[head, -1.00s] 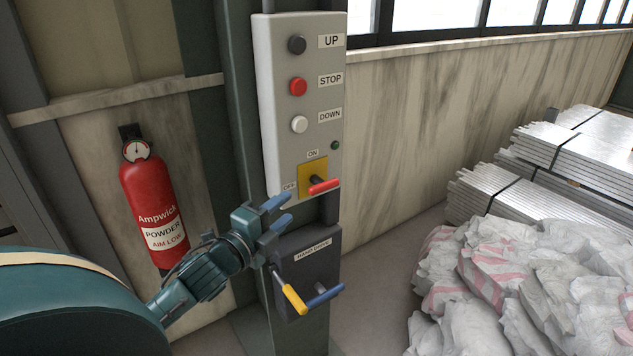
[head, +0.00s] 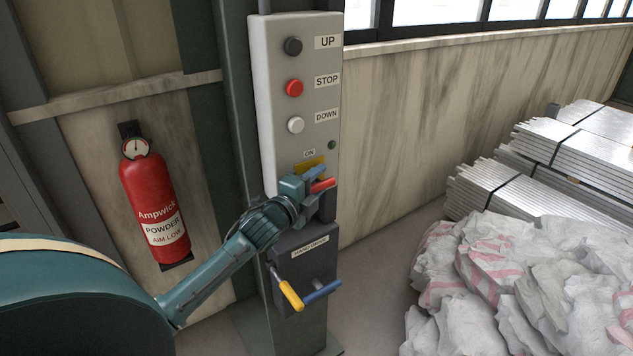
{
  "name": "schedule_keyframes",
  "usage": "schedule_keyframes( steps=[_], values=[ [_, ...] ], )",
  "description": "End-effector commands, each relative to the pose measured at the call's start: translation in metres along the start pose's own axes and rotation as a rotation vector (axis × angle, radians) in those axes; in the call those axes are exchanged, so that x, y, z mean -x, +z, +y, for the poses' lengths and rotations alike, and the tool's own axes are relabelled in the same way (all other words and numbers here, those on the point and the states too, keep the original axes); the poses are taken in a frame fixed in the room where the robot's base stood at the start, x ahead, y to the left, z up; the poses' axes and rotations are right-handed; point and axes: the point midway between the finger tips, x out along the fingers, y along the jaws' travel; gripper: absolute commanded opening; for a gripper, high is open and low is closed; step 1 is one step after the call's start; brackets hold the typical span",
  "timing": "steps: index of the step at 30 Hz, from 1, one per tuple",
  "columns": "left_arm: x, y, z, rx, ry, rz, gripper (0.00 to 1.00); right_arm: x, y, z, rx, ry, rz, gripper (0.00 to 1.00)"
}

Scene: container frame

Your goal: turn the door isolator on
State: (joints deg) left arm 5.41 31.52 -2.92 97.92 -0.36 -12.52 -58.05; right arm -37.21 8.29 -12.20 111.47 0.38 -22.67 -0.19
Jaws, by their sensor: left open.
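The door isolator is a red handle (head: 323,185) on a yellow plate (head: 309,163) at the bottom of a pale grey control box (head: 262,95). The ON label (head: 310,153) shows above the plate; the OFF label is hidden behind my gripper. My left gripper (head: 316,180) is open at the isolator, with its blue fingers close around the red handle. I cannot tell whether they touch it. The handle points right and sticks out from the box. My right gripper is not in view.
Above the isolator are the black UP (head: 293,46), red STOP (head: 294,88) and white DOWN (head: 295,125) buttons. Below is a dark hand-drive box (head: 307,249) with a yellow-gripped crank (head: 291,294). A fire extinguisher (head: 153,200) hangs left. Wrapped sacks (head: 500,290) and metal stacks (head: 500,190) stand right.

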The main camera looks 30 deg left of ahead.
Motion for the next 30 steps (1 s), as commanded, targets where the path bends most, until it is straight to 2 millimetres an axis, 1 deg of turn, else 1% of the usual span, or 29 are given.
schedule_keyframes(
  steps=[4, 19, 25, 30],
  values=[
    [0.0002, -0.0001, 0.0001, 0.001, 0.0, 0.0, 0.4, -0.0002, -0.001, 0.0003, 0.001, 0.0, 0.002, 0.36],
    [0.0005, 0.0, 0.0, 0.001, 0.0, 0.0, 0.0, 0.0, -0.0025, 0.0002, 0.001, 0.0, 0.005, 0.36],
    [0.0005, 0.0, 0.0013, 0.004, -0.007, 0.0, 0.0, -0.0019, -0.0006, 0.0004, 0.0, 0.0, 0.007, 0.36],
    [0.0005, 0.0002, 0.0048, 0.021, -0.049, -0.001, 0.0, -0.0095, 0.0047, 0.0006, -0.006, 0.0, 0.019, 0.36]
  ],
)
